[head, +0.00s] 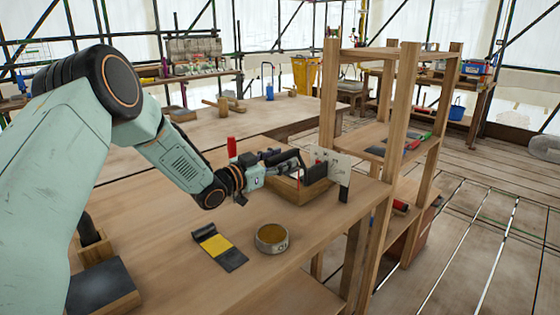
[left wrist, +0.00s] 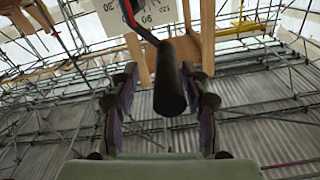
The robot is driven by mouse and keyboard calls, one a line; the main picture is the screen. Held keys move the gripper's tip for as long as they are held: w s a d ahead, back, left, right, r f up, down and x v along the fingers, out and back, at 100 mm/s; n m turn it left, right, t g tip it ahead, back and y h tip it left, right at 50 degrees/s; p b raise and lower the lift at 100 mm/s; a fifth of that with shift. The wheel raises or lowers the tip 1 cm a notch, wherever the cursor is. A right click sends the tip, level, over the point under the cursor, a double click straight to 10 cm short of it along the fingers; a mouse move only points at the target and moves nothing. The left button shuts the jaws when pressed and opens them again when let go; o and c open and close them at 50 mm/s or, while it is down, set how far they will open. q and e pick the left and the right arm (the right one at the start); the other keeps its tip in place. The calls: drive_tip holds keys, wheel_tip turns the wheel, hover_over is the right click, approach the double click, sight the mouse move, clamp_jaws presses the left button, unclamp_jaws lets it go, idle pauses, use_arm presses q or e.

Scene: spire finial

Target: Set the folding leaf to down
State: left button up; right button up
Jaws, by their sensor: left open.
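A white plate with dark markings (head: 337,165) stands upright at the end of a wooden box (head: 305,193) on the workbench; numbers on it show in the left wrist view (left wrist: 158,14). A dark round bar like a handle (left wrist: 169,92) points toward the left wrist camera, with a thin red strip (left wrist: 135,45) beside its far end. My left gripper (head: 291,162) is at the box, close to the plate. In the wrist view its open fingers (left wrist: 163,98) stand on both sides of the bar, with gaps showing. I cannot tell which part is the folding leaf. My right gripper is out of view.
A yellow and black piece (head: 217,247) and a round tin (head: 272,238) lie in front of the box. A red upright object (head: 231,147) stands behind the wrist. A wooden shelf frame (head: 397,115) rises close on the right. Bare bench top lies left of the box.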

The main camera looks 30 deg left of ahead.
use_arm(q)
drive_tip(key=shift+w+a+f, duration=0.35)
drive_tip(key=shift+a+f, duration=0.15)
drive_tip(key=shift+a, duration=0.15)
drive_tip(key=shift+c, duration=0.2)
drive_tip(key=shift+s+d+r, duration=0.2)
drive_tip(key=shift+d+r, duration=0.15)
drive_tip(key=shift+d, duration=0.1)
drive_tip(key=c, duration=0.5)
drive_tip(key=shift+c, duration=0.5)
drive_tip(key=shift+a+f, duration=0.25)
drive_tip(key=shift+a, duration=0.05)
clamp_jaws()
drive_tip(key=shift+d, duration=0.15)
